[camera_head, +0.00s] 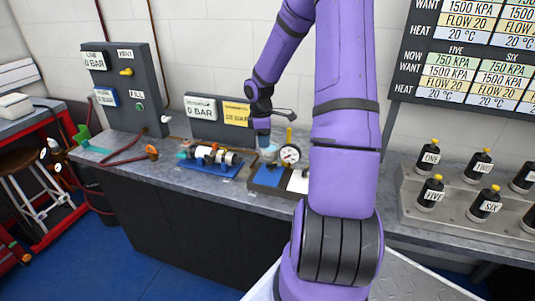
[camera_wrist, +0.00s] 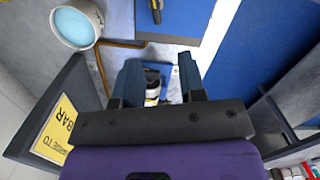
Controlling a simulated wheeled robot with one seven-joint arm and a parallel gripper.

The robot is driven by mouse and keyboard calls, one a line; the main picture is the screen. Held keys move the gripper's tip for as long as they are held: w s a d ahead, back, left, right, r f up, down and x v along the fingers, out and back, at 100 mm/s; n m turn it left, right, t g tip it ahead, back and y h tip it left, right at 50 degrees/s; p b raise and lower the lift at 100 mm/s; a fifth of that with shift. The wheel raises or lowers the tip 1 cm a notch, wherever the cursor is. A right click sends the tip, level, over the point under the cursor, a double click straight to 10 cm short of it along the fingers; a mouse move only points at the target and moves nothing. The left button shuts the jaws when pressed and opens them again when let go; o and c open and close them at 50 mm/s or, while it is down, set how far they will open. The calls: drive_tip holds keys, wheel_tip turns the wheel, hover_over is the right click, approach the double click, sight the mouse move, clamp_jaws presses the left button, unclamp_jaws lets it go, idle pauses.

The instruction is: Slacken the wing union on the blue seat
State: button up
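In the head view, a blue seat (camera_head: 225,170) on the bench carries a white, black and orange assembly (camera_head: 208,155). A second blue patch (camera_head: 266,178) lies to its right, under a dial gauge (camera_head: 290,154). My gripper (camera_head: 263,139) points down above the bench, right of the assembly. In the wrist view, my gripper (camera_wrist: 160,80) is open, its two dark fingers well apart. A black, white and yellow cylindrical part (camera_wrist: 152,88) shows beyond the gap, on a blue surface. I cannot tell which part is the wing union, nor whether either finger touches anything.
A dark panel with a yellow sign (camera_head: 236,113) stands behind the bench; the sign (camera_wrist: 55,130) also shows in the wrist view. A cup with pale blue contents (camera_wrist: 77,27) stands nearby. An orange knob (camera_head: 152,151) and hose lie left. Labelled black canisters (camera_head: 430,193) stand right.

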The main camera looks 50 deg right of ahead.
sight(272, 165)
drive_tip(key=shift+w+a+f+g+h, duration=0.1)
drive_tip(key=shift+w+a+g+h, duration=0.4)
drive_tip(key=shift+g+h, duration=0.2)
drive_tip(key=shift+w+a+g+h, duration=0.35)
drive_tip(key=shift+w+g+h, duration=0.25)
drive_tip(key=shift+g, duration=0.1)
drive_tip(key=x, duration=1)
drive_tip(key=shift+d+f, duration=0.1)
drive_tip(key=shift+f, duration=0.2)
clamp_jaws()
